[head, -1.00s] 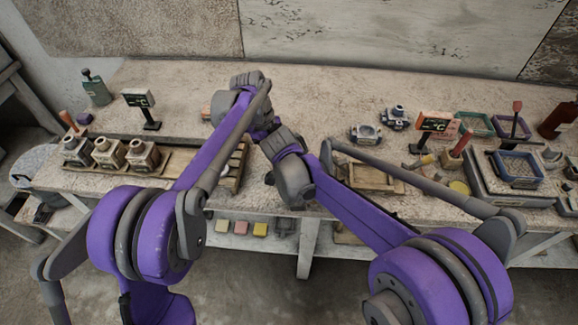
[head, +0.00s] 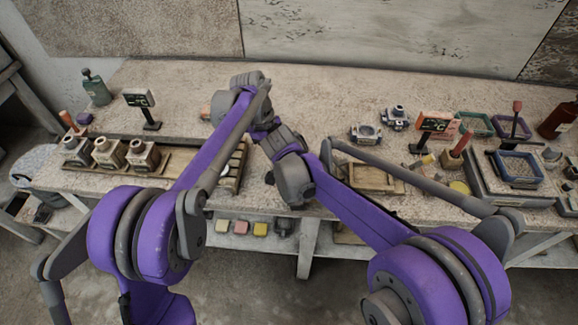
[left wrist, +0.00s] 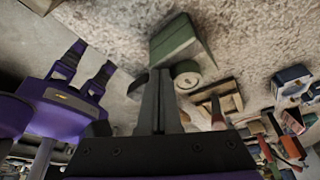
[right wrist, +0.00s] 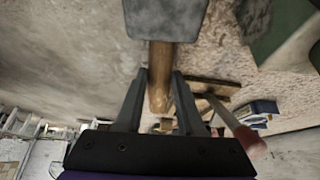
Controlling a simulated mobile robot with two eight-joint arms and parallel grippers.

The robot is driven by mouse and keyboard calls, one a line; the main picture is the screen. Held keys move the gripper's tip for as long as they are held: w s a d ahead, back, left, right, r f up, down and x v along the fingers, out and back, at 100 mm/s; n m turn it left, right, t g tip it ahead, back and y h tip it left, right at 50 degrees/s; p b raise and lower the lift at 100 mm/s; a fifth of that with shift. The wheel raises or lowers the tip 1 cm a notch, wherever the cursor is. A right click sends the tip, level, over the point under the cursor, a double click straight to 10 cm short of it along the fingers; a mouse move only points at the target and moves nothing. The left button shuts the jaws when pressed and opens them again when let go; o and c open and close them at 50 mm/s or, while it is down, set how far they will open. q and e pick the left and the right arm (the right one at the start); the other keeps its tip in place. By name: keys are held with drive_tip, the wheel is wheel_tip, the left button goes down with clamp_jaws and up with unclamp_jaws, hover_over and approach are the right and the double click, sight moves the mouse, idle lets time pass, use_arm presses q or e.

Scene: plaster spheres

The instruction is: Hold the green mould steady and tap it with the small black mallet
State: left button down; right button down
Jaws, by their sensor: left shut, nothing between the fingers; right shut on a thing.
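The green mould (left wrist: 176,42) lies on the bench ahead of my left gripper (left wrist: 160,72) in the left wrist view. My left gripper is shut and empty, its tips close to the mould; I cannot tell whether they touch. My right gripper (right wrist: 158,78) is shut on the wooden handle of the mallet (right wrist: 165,18), whose head looks dark grey and sits beyond the fingertips. The mould also shows at the upper right of the right wrist view (right wrist: 282,28), to the right of the mallet head. In the head view my arms hide the mould, the mallet and both fingertips.
A wooden tray with several jars (head: 107,152) stands at the left. A wooden frame (head: 372,178) lies right of centre. A blue-rimmed tray (head: 519,168) and small signs stand at the right. The back middle of the bench is clear.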

use_arm(q)
drive_tip(key=shift+f, duration=0.1)
use_arm(e)
drive_tip(key=w, duration=0.5)
drive_tip(key=shift+a, duration=0.3)
drive_tip(key=shift+s+d, duration=0.15)
drive_tip(key=shift+s, duration=1.15)
drive_tip(key=shift+s+d, duration=0.15)
drive_tip(key=shift+s, duration=1.1)
use_arm(q)
drive_tip(key=shift+w+a+r, duration=0.15)
drive_tip(key=shift+a+r, duration=0.05)
drive_tip(key=shift+r, duration=0.3)
use_arm(e)
drive_tip(key=shift+w, duration=0.1)
use_arm(q)
drive_tip(key=v, duration=0.6)
drive_tip(key=shift+r, duration=0.15)
drive_tip(key=v, duration=1.1)
drive_tip(key=shift+a+r, duration=0.2)
drive_tip(key=shift+r, duration=0.15)
drive_tip(key=shift+w, duration=0.1)
